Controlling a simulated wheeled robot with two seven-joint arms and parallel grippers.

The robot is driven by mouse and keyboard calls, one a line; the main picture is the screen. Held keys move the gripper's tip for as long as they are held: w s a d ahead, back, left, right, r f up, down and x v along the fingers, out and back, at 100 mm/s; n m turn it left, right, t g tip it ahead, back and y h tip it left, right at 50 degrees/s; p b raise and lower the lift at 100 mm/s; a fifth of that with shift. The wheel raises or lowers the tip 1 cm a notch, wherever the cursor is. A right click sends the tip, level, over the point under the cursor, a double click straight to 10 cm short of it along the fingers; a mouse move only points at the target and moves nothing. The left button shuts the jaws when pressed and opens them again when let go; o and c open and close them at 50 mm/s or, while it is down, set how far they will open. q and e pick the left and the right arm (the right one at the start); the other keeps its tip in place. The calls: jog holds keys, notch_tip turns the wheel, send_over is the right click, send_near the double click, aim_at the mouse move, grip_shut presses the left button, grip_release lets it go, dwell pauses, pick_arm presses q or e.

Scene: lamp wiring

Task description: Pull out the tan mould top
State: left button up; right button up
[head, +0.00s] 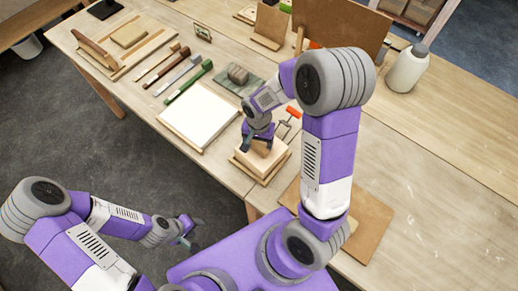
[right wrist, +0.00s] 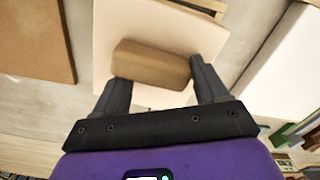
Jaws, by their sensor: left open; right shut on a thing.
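The tan mould top (right wrist: 152,63) is a small brown block on a larger pale square block (right wrist: 118,30). In the right wrist view it lies between my right gripper's two dark fingers (right wrist: 157,80). My right gripper (head: 258,143) is shut on it, pointing down at the pale block (head: 252,166) near the table's front edge. In the head view the fingers and wrist partly hide the tan top. I cannot tell whether it is lifted off the pale block. My left gripper (head: 185,233) is open and empty, off the table over the floor.
A white slab on a board (head: 199,115) lies left of the pale block. Green-handled (head: 190,82) and other long tools lie further left. A brown board (head: 366,222) lies to the right. A brown upright panel (head: 342,22) and a pale bottle (head: 407,69) stand behind. The right tabletop is mostly clear.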

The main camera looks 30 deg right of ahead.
jog(key=shift+s+d+r+p, duration=0.1)
jog(key=shift+s+r+p, duration=0.15)
jog(key=shift+r, duration=0.2)
jog(key=shift+s+d+r+p, duration=0.15)
jog(key=shift+r+p, duration=0.1)
jog(key=shift+r, duration=0.2)
jog(key=shift+a+r+p, duration=0.15)
jog(key=shift+r+p, duration=0.3)
jog(key=shift+r, duration=0.15)
grip_shut()
jog(key=shift+r+p, duration=0.3)
jog(key=shift+r, duration=0.15)
jog(key=o, duration=0.9)
grip_release()
jog(key=o, duration=0.5)
jog(key=shift+d, duration=0.2)
jog(key=shift+a, duration=0.1)
